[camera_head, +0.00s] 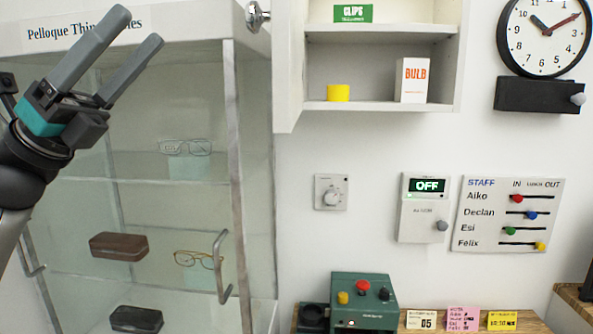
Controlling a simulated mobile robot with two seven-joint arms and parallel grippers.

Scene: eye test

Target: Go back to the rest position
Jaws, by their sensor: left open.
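My left gripper (138,42) is at the upper left, in front of the glass display cabinet (240,150). Its two grey fingers point up and to the right, apart, with nothing between them. The dark arm behind it comes in from the left edge. My right gripper does not show.
The cabinet holds glasses (186,147) and dark cases (119,245). An open wall cupboard (380,106) holds a box marked BULB (411,80). A green control box (363,300) stands on a wooden surface (528,321). A staff board (510,214) and clock (545,35) hang right.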

